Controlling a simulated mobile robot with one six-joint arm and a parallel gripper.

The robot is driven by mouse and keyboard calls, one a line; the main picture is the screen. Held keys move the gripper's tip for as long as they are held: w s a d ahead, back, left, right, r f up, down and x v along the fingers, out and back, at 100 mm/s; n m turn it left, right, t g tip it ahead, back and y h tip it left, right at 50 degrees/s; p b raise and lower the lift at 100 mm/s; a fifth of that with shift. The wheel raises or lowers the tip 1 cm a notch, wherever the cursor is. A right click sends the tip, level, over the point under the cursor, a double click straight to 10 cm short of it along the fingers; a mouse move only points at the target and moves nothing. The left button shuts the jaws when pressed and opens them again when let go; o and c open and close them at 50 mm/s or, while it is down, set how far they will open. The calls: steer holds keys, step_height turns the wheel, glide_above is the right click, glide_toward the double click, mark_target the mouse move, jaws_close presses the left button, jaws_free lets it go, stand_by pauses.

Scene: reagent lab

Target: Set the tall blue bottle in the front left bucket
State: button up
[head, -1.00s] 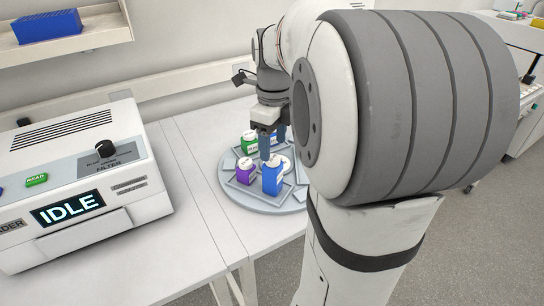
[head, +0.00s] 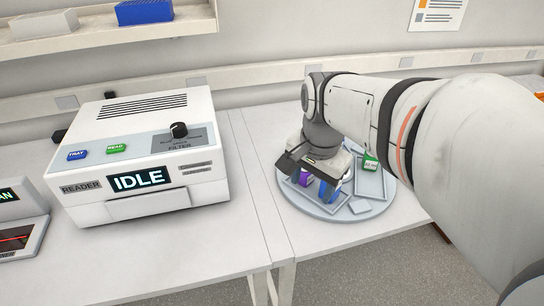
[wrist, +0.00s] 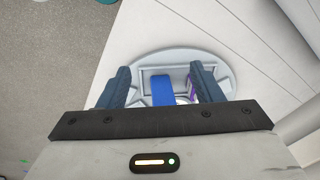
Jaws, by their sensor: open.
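A blue bottle (head: 347,184) stands on the round pale rotor (head: 325,212), partly hidden by my gripper in the head view. My gripper (head: 318,184) is over the rotor with its fingers pointing down. In the wrist view the blue bottle (wrist: 162,92) lies between the two open fingers of my gripper (wrist: 161,86), with a gap on each side. I cannot tell how deep the fingers reach around it. An empty-looking bucket (head: 371,186) is at the rotor's right. The front left bucket is mostly hidden under my gripper.
A purple bottle (head: 306,179) is close to my gripper's left finger in the head view. A green bottle (head: 371,162) stands at the rotor's back right. The reader (head: 140,165), showing IDLE, stands left on the bench. Bare bench (head: 245,190) lies between.

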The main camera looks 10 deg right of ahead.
steer(key=s+a+f+n+t, duration=0.1)
steer(key=s+a+f+n, duration=0.2)
steer(key=n, duration=0.7)
steer(key=shift+s+a+f+n, duration=0.3)
steer(key=shift+s+f, duration=0.55)
steer(key=shift+s, duration=0.1)
